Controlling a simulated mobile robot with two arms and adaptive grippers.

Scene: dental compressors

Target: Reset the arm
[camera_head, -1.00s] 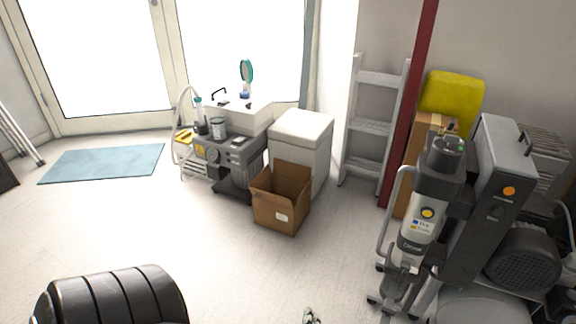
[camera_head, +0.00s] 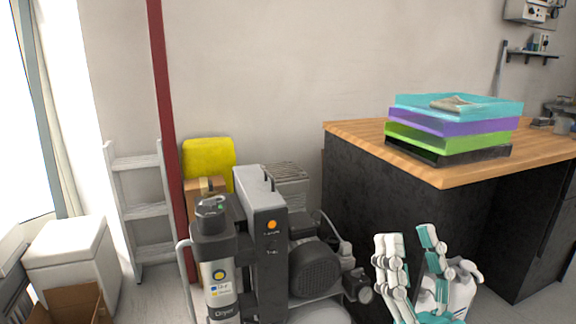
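My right gripper (camera_head: 408,250) shows at the lower right of the head view, white and teal, pointing up. Its two fingers stand apart, with nothing seen between them. It appears in front of the dark workbench (camera_head: 365,190), to the right of the compressor unit (camera_head: 265,235). My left gripper is out of view.
The grey compressor with its dryer column (camera_head: 216,270) stands at the lower middle. A stack of coloured trays (camera_head: 455,123) sits on the wooden benchtop (camera_head: 350,128). A ladder (camera_head: 142,200), white bin (camera_head: 70,258), cardboard box (camera_head: 75,304) and yellow case (camera_head: 208,157) are left.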

